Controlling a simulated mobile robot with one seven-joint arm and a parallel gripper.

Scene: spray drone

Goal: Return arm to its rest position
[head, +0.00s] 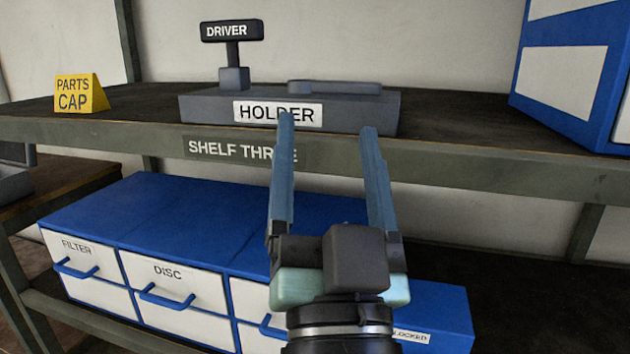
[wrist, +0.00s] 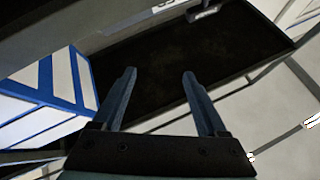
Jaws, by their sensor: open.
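My gripper (head: 328,125) is open and empty in the head view, its two blue-grey fingers spread and pointing up and away in front of the shelf. In the picture its left fingertip overlaps the grey holder (head: 390,115) and its label. The wrist view also shows my gripper (wrist: 158,75) with clear space between the fingers and a dark shelf surface (wrist: 200,50) beyond. The holder sits on the shelf marked SHELF THREE (head: 460,165). A driver (head: 232,50) stands upright at the left of the holder. Part of the shelf label is hidden by a finger.
A yellow PARTS CAP sign (head: 80,93) stands on the shelf at left. A blue cabinet with white panels (head: 565,75) stands at right. Below is a blue drawer unit (head: 150,215) with FILTER and DISC drawers. The shelf's front edge lies close to my fingers.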

